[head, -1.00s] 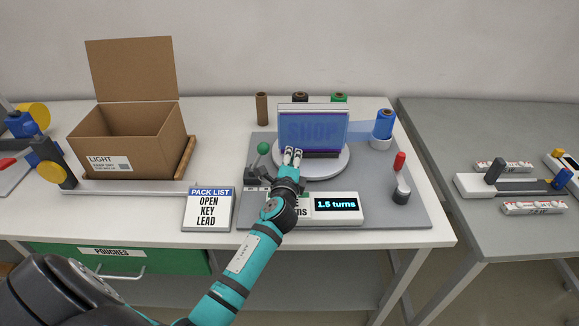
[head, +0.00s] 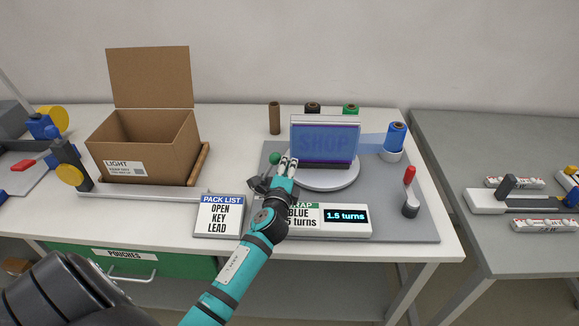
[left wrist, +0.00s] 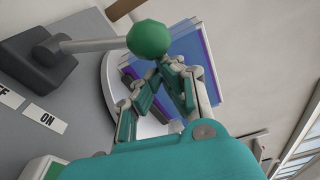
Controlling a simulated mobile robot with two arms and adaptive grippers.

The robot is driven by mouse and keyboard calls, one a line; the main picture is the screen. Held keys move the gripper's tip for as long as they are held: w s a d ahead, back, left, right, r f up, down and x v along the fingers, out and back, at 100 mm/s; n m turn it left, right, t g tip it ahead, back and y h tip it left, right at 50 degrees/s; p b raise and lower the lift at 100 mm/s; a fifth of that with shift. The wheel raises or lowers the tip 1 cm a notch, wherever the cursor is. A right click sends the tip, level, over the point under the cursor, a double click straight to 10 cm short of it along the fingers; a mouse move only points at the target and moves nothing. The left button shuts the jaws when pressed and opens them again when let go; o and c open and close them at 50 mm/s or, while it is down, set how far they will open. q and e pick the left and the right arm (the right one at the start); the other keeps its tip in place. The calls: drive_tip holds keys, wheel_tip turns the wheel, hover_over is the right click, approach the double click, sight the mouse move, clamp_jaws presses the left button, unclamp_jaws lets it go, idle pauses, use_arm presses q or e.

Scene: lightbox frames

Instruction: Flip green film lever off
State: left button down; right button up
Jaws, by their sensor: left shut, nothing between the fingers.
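The green-knobbed lever (head: 275,159) stands at the left of the grey wrapping station. In the left wrist view its green ball knob (left wrist: 149,38) sits on a grey rod rising from a dark base (left wrist: 38,60). An "ON" label (left wrist: 46,119) and a partly cropped label ending in "FF" lie beside the base. My left gripper (head: 287,162) is shut and empty, just right of the knob. In the left wrist view its fingertips (left wrist: 172,64) are close to the knob; I cannot tell whether they touch. My right gripper is not in view.
A turntable (head: 325,182) holds a film-wrapped "SHOP" sign (head: 325,142) right beside the gripper. A blue film roll (head: 396,137) and a red-handled lever (head: 409,176) stand to the right. A display (head: 346,216) reads "1.5 turns". An open carton (head: 145,148) stands left.

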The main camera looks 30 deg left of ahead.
sight(275, 156)
use_arm(q)
drive_tip(key=shift+s+a+r, duration=0.1)
drive_tip(key=shift+a+r, duration=0.05)
drive_tip(key=shift+s+a+r+n+t, duration=0.15)
drive_tip(key=shift+s+a+r+n, duration=0.25)
drive_tip(key=shift+n, duration=0.4)
drive_tip(key=shift+s+a+r+n+t, duration=0.15)
drive_tip(key=shift+a+r+n, duration=0.25)
drive_tip(key=shift+n, duration=0.4)
drive_tip(key=shift+s+a+r+n+y+b, duration=0.15)
drive_tip(key=shift+s+a+n+b, duration=0.05)
drive_tip(key=shift+a+n, duration=0.2)
drive_tip(key=shift+s+a+r+n+y+b, duration=0.15)
drive_tip(key=shift+s+a+n, duration=0.1)
drive_tip(key=shift+n, duration=0.25)
drive_tip(key=shift+s+a+r+n+y, duration=0.1)
drive_tip(key=shift+s+a+n, duration=0.25)
drive_tip(key=shift+a+n, duration=0.4)
drive_tip(key=shift+s+a+r+n+y, duration=0.1)
drive_tip(key=shift+s+a+n, duration=0.25)
drive_tip(key=shift+n, duration=0.55)
drive_tip(key=shift+s+a+r+n+y, duration=0.1)
drive_tip(key=shift+s+a+n, duration=0.2)
drive_tip(key=shift+a+n, duration=0.45)
